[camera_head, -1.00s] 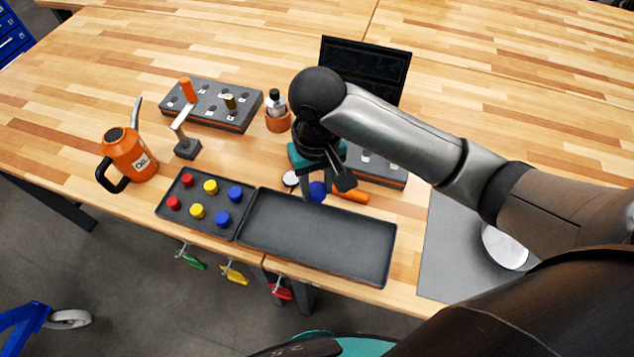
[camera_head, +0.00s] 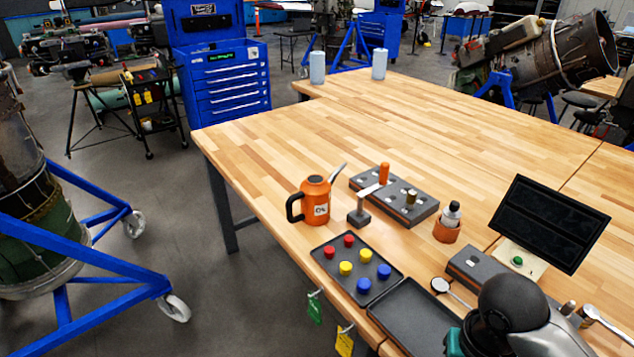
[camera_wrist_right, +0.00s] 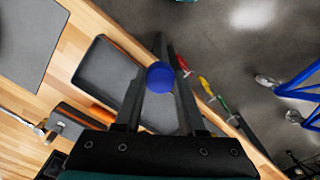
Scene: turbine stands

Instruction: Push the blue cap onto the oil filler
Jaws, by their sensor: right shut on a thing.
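My right gripper (camera_wrist_right: 161,72) is shut on a round blue cap (camera_wrist_right: 160,78) in the right wrist view. The cap sits between the fingers, with a dark tray and the table edge below it. In the head view only part of my right arm shows at the lower right; its fingers and the held cap are hidden or out of frame. Two other blue caps (camera_head: 384,271) sit in the small tray (camera_head: 318,254) with red and yellow ones. I cannot make out an oil filler for certain. My left gripper is not in view.
An orange oil can (camera_head: 315,204), a slotted grey block (camera_head: 423,208) and a tilted dark screen (camera_head: 548,222) stand on the wooden table. A turbine on a blue stand (camera_head: 70,262) is at the left, another (camera_head: 545,55) at the far right. Open floor lies left of the table.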

